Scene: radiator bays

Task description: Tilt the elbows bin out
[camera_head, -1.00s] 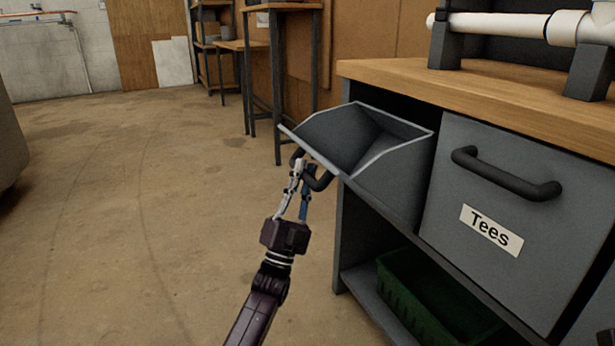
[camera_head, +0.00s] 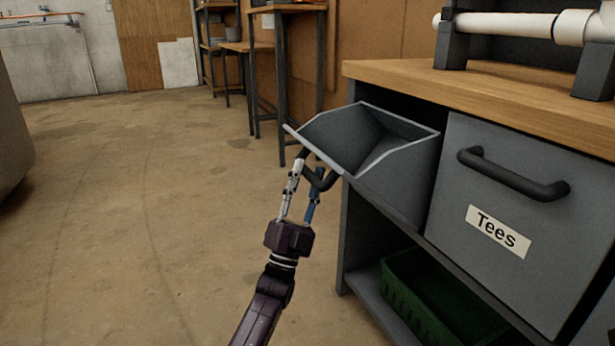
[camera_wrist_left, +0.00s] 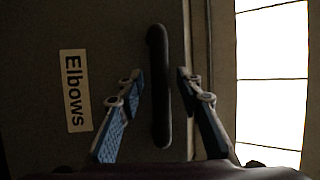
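The grey elbows bin (camera_head: 398,188) is tilted out of the bench front, its open top showing an empty-looking inside. Its front faces away from the head camera. In the left wrist view the bin front (camera_wrist_left: 28,95) carries the label "Elbows" (camera_wrist_left: 76,91) and a dark bar handle (camera_wrist_left: 159,95). My left gripper (camera_head: 310,168) is at the handle, below the bin's front lip. In the left wrist view the left gripper (camera_wrist_left: 160,76) is open, one finger on each side of the handle, with gaps between fingers and bar. My right gripper is not in view.
The grey Tees bin (camera_head: 450,225) sits closed to the right of the elbows bin. A green crate (camera_head: 405,305) stands on the lower shelf. White pipe (camera_head: 505,24) rests on supports above the wooden benchtop (camera_head: 480,92). The floor to the left is clear.

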